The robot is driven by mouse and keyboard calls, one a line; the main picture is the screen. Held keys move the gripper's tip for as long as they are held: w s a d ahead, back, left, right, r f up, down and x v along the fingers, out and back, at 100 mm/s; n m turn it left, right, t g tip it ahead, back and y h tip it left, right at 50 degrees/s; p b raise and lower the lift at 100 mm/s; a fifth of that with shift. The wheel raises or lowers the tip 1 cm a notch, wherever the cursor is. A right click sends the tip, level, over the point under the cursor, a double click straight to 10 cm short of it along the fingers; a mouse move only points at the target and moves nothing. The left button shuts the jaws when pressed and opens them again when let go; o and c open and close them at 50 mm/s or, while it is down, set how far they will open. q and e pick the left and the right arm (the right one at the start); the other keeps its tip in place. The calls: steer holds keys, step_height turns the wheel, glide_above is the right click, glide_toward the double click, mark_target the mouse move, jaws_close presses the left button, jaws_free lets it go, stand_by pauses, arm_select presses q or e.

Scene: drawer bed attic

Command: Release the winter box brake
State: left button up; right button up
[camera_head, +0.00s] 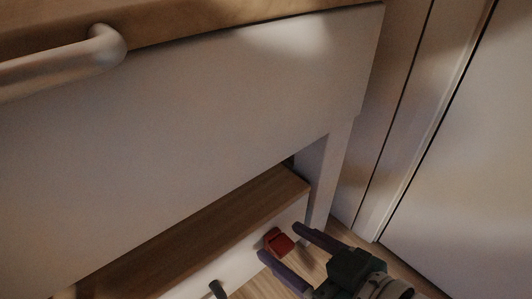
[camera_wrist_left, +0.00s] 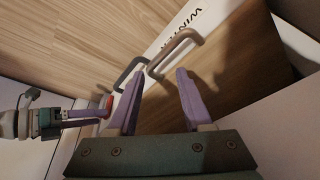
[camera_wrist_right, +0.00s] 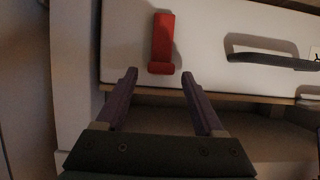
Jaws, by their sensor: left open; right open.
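The winter box is a low drawer with a wood top and a white front (camera_head: 245,237), under the bed. Its lettering (camera_wrist_left: 181,27) shows partly in the left wrist view. The red brake (camera_head: 278,242) is on the box front; it also shows in the right wrist view (camera_wrist_right: 162,43) as a red bar with a wider foot. My right gripper (camera_wrist_right: 159,73) is open, its fingers on either side of the brake's foot; contact is unclear. My left gripper (camera_wrist_left: 161,71) is open and empty above the box; it is outside the head view.
A dark handle (camera_wrist_right: 272,60) is on the box front, beside the brake. A tan handle (camera_wrist_left: 178,50) shows near my left fingers. The white bed panel (camera_head: 200,110) with a pale rail (camera_head: 65,65) overhangs the box. Wood floor (camera_wrist_left: 75,45) lies bare before it.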

steer(key=shift+w+a, duration=0.1)
steer(key=shift+w, duration=0.1)
steer(key=shift+s+d+f, duration=0.1)
steer(key=shift+s+d, duration=0.15)
steer(key=shift+s, duration=0.1)
steer(key=shift+s+d, duration=0.2)
steer(key=shift+s, duration=0.15)
steer(key=shift+c, duration=1.4)
steer(key=shift+w+a, duration=0.15)
steer(key=shift+w, duration=0.1)
steer(key=c, duration=0.4)
jaws_close()
